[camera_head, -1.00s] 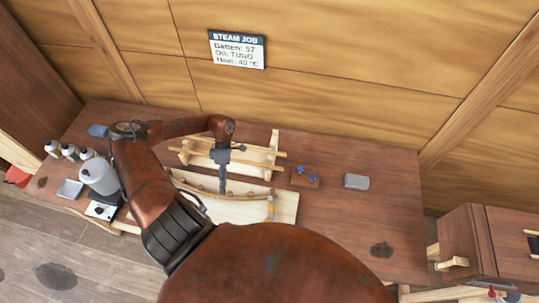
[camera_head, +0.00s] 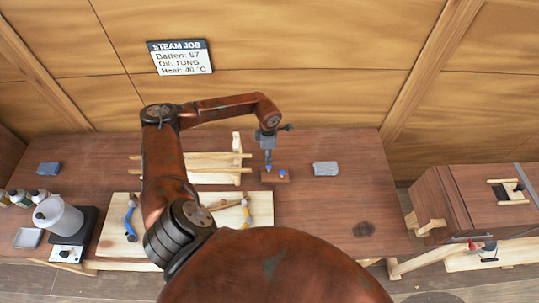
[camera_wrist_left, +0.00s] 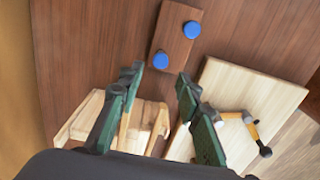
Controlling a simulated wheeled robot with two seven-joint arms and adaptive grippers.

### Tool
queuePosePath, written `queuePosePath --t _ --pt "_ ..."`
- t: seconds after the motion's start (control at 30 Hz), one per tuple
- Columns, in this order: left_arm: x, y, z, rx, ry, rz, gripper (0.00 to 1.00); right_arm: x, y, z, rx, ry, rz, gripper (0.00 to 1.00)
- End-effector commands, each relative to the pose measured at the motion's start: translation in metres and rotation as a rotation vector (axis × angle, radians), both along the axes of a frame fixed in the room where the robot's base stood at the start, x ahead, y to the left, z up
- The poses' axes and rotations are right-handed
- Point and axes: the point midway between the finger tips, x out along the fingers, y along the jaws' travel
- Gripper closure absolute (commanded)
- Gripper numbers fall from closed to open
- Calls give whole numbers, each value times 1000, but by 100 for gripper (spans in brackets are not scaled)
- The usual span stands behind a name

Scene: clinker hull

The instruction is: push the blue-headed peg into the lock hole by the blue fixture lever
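Two blue-headed pegs, one (camera_head: 268,168) on the left and one (camera_head: 282,170) on the right, stand in a small brown block (camera_head: 275,178) on the bench. The left wrist view shows their round heads, one nearer (camera_wrist_left: 161,61) and one farther (camera_wrist_left: 192,29). My left gripper (camera_head: 268,156) points down above the block. Its dark green fingers (camera_wrist_left: 160,77) are apart and empty, with the nearer head just beyond the tips. The blue fixture lever (camera_head: 130,221) is at the left of a pale board (camera_head: 115,238). My arm hides the board's middle; I cannot see the lock hole. My right gripper is out of view.
A yellow lever (camera_head: 247,212) is at the board's right end. A wooden rack (camera_head: 215,177) with battens stands behind the board. A grey block (camera_head: 326,168) lies right of the peg block. Bottles and a white canister (camera_head: 57,215) stand at left. The right bench is mostly clear.

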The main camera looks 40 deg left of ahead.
Motion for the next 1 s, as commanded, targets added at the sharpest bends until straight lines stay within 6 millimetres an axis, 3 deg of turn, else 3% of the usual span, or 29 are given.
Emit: queuePosePath --t 0.6,1.0 --pt "-1 0 -70 -1 1 0 68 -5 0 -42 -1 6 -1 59" --pt "0 0 -74 -1 1 0 68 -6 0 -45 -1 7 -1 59"
